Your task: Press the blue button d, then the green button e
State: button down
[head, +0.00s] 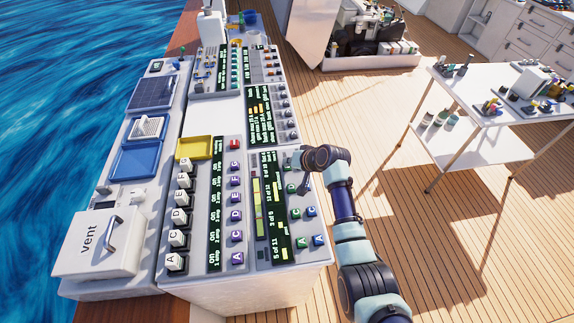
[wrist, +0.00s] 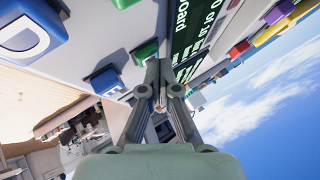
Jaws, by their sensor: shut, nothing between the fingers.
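My gripper is shut and empty, close to the panel. I cannot tell whether it touches e.
Another blue button (wrist: 107,82) sits between d and my fingers in the wrist view. More green (head: 302,241) and blue (head: 318,240) buttons lie in the nearer row. A dark green-lettered display (head: 270,215) is left of them. A white table (head: 490,95) stands to the right.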

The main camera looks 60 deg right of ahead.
jog(key=shift+f, duration=0.2)
dwell(0.3)
jog(key=shift+r+p, duration=1.1)
jog(key=shift+r, duration=0.15)
notch_tip(320, 180, up, 5)
jog(key=p, duration=0.4)
jog(key=shift+p, duration=0.3)
notch_tip(320, 180, up, 7)
jog(key=p, duration=0.6)
